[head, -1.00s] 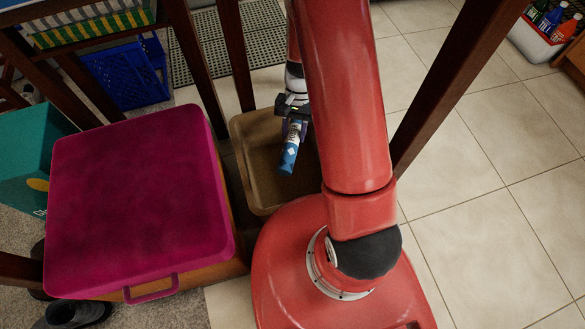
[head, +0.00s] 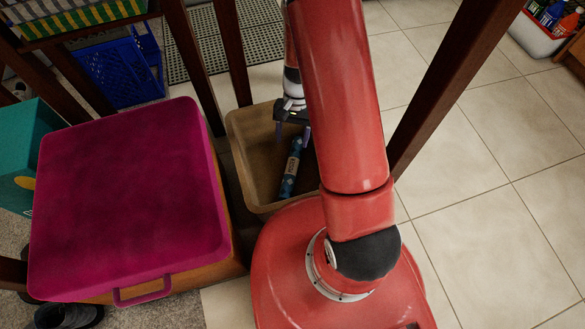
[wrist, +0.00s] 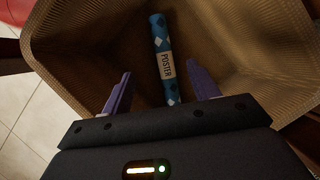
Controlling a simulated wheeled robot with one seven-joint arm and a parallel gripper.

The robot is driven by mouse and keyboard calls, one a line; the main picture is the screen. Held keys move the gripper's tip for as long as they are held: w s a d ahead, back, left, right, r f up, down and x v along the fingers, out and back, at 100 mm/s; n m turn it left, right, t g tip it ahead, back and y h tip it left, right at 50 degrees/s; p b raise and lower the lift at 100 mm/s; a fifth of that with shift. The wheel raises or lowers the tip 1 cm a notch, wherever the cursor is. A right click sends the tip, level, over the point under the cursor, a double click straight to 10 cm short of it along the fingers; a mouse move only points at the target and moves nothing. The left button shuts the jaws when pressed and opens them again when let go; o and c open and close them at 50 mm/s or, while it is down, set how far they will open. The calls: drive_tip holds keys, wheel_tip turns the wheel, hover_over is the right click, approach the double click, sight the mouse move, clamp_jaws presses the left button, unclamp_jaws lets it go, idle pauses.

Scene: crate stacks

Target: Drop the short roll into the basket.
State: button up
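The short roll (head: 291,167) is a blue patterned tube. In the wrist view the roll (wrist: 162,60) shows a pale label reading "POSTER". It lies inside the tan basket (head: 240,135), beyond my fingertips. The basket's woven wall (wrist: 80,50) surrounds the roll in the wrist view. My gripper (wrist: 158,92) is open, with its two purple fingers spread apart and nothing held between them. In the head view my gripper (head: 292,132) is over the basket, partly hidden by my red arm. The basket's right side is hidden behind my arm.
A magenta-lidded box (head: 130,200) stands left of the basket. Dark wooden legs (head: 232,55) rise behind it, and another (head: 440,85) slants at the right. A blue crate (head: 125,72) sits at the back left. Tiled floor (head: 490,180) is clear at right.

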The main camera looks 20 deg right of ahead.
drive_tip(key=p+v, duration=0.1)
drive_tip(key=v, duration=0.6)
drive_tip(key=shift+r, duration=0.35)
drive_tip(key=shift+d, duration=0.1)
